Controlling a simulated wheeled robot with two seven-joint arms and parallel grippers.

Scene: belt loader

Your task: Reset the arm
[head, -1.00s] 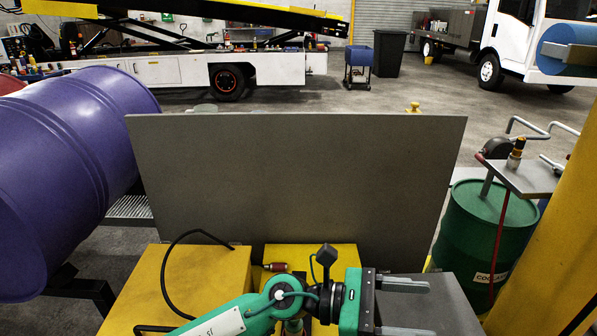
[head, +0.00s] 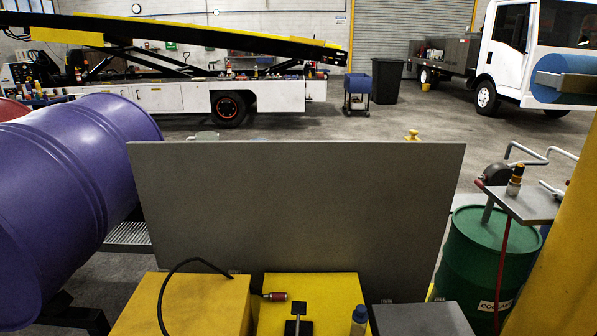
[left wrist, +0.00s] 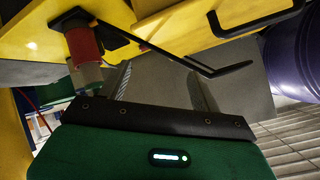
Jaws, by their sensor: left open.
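My left gripper (left wrist: 162,82) shows only in the left wrist view, at the end of my green wrist housing. Its two grey fingers are apart, with nothing between them. The grey upright panel lies beyond the fingers. A yellow surface with a red cylindrical fitting (left wrist: 84,45) is at the upper left of that view, close to the fingers but with no visible contact. No arm shows in the head view now. My right gripper is in neither view.
The grey panel (head: 297,205) stands behind yellow boxes (head: 185,303) with a black cable. A purple drum (head: 75,200) lies at the left, also in the left wrist view (left wrist: 292,45). A green drum (head: 482,255) and a yellow post (head: 565,250) stand at the right.

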